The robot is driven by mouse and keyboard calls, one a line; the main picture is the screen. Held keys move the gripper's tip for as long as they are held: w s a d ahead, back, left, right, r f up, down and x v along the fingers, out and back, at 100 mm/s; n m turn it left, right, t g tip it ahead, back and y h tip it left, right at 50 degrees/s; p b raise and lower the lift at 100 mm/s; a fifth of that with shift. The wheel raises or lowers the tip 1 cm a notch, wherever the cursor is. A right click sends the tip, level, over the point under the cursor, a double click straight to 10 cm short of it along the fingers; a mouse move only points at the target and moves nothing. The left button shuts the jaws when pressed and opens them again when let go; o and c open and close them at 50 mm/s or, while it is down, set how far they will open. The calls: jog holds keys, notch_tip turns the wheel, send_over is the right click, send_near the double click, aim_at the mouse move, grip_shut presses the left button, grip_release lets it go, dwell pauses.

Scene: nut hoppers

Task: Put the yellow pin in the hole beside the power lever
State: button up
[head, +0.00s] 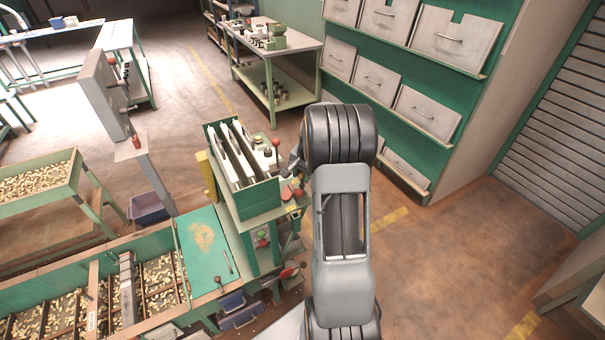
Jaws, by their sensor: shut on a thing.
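My gripper (290,166) shows only in part, at the left of my dark wrist, beside the green machine (254,200). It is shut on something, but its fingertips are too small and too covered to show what. I cannot make out the yellow pin or its hole. A lever with a red ball (276,142) stands at the machine's right edge. More red knobs (298,192) sit just below my gripper. A red-handled lever (289,272) sticks out low on the machine's front. I cannot tell which is the power lever.
A green-topped bench (208,247) with hoppers of nuts (65,310) lies at the lower left. A yellow post (207,177) stands left of the machine. Grey-fronted drawers (430,110) line the right. The floor (450,250) at the right is clear.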

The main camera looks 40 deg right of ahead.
jog(key=shift+f+b, duration=0.7)
jog(key=shift+f, duration=0.5)
jog(key=o, duration=1)
notch_tip(320, 180, up, 14)
jog(key=s+d, duration=0.1)
jog(key=s, duration=0.1)
jog(key=shift+s+f+b, duration=0.15)
jog(key=shift+f+b, duration=0.05)
jog(key=shift+b, duration=0.1)
